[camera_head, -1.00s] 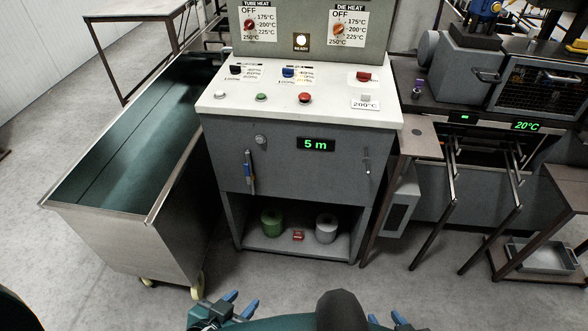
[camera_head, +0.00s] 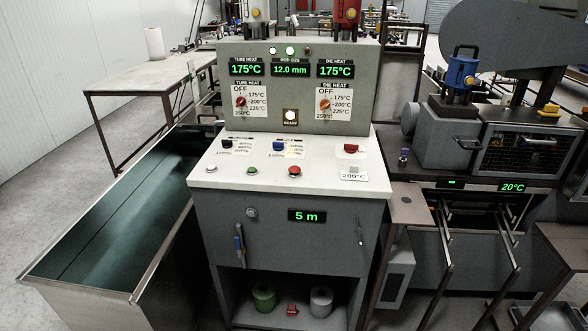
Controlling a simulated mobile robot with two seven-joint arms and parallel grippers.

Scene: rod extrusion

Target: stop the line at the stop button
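The control console (camera_head: 282,180) stands in front of me. On its white sloped top sit a red button (camera_head: 295,170) and a green button (camera_head: 252,170). No label can be read beside the red button, so I cannot tell if it is the stop button. Behind them are a black knob (camera_head: 226,144), a blue knob (camera_head: 278,146) and a red knob (camera_head: 351,148). The upright panel reads 175°C (camera_head: 246,69), 12.0 mm (camera_head: 290,70) and 175°C (camera_head: 335,69). A front display (camera_head: 307,216) reads 5 m. Neither gripper shows in this view.
A long metal trough cart (camera_head: 110,235) stands left of the console. A machine with a meshed guard (camera_head: 520,148) and a 20°C display stands right, with metal legs and rails jutting forward. A green roll (camera_head: 264,297) and grey roll (camera_head: 321,301) sit on the console's lower shelf.

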